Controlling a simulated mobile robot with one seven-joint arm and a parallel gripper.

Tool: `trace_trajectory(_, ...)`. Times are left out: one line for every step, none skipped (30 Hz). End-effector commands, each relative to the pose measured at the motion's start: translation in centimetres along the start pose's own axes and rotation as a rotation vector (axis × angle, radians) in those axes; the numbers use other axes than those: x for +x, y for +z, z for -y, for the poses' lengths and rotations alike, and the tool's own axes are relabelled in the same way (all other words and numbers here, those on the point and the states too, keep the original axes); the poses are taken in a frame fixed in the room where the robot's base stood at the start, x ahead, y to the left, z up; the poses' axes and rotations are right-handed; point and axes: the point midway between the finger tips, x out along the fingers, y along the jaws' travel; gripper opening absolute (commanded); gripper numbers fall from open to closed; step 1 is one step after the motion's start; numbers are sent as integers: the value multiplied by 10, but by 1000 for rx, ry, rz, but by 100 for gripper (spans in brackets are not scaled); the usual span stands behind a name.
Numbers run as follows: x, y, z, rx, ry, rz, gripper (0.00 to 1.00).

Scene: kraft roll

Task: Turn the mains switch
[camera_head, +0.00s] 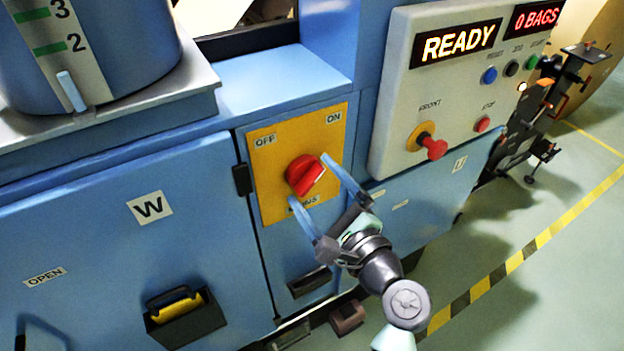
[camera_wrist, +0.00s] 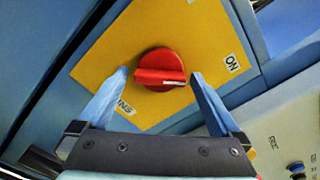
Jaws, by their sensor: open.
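The mains switch is a red rotary knob (camera_head: 304,175) on a yellow plate (camera_head: 268,172) on the blue machine front. The plate reads OFF at upper left and ON at upper right. In the wrist view the knob (camera_wrist: 160,68) has a raised ridge, with a white mark at its right end, on the side of the ON label (camera_wrist: 232,63). My gripper (camera_head: 306,177) is open, with its blue fingers on either side of the knob. In the wrist view its fingertips (camera_wrist: 160,73) stand left and right of the knob, with gaps showing. The MAINS label is partly covered by a finger.
A grey control panel (camera_head: 392,140) with a READY display, a red FRONT mushroom button (camera_head: 433,147) and smaller buttons is to the right. A door marked W (camera_head: 100,215) with a handle is to the left. Open floor lies at lower right, crossed by yellow-black tape.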

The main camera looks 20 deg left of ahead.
Motion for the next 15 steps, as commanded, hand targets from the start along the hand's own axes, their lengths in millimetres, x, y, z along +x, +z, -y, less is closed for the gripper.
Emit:
trace_trajectory(5,1,0,-2,0,1,100)
trace_trajectory(7,0,0,-1,1,1,100)
trace_trajectory(9,0,0,-1,1,0,100)
trace_trajectory(11,0,0,-1,1,0,100)
trace_trajectory(11,0,0,-1,1,0,100)
trace_trajectory(12,0,0,-2,0,-1,100)
trace_trajectory(12,0,0,-2,0,-1,100)
trace_trajectory(13,0,0,-2,0,-1,100)
trace_trajectory(12,0,0,-2,0,-1,100)
trace_trajectory(12,0,0,-2,0,-1,100)
trace_trajectory(12,0,0,-2,0,-1,100)
trace_trajectory(12,0,0,-2,0,-1,100)
trace_trajectory(12,0,0,-2,0,-1,100)
trace_trajectory(12,0,0,-2,0,-1,95)
trace_trajectory(12,0,0,-2,0,0,87)
